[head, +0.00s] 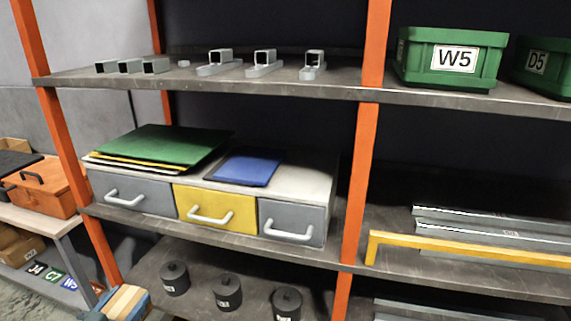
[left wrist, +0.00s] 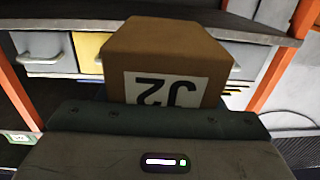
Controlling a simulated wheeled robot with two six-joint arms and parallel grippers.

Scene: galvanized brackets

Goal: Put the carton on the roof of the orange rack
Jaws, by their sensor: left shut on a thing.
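The carton (left wrist: 168,48) is a brown cardboard box with an upside-down "J2" label in the left wrist view. My left gripper is shut on it; its dark palm (left wrist: 140,120) fills the lower part of that view. In the head view the left gripper (head: 125,303) is at the bottom left edge, mostly cut off, with tan and blue-green parts showing. The orange rack (head: 372,40) has orange posts and grey shelves. Its posts run out of the top of the head view, and its roof is not in view. My right gripper is not in view.
The upper shelf (head: 270,88) holds metal brackets and green bins (head: 455,55). The middle shelf holds a drawer unit (head: 130,190) and metal profiles (head: 490,225). Black canisters (head: 227,292) stand lower. A side bench at left carries an orange toolbox (head: 45,188).

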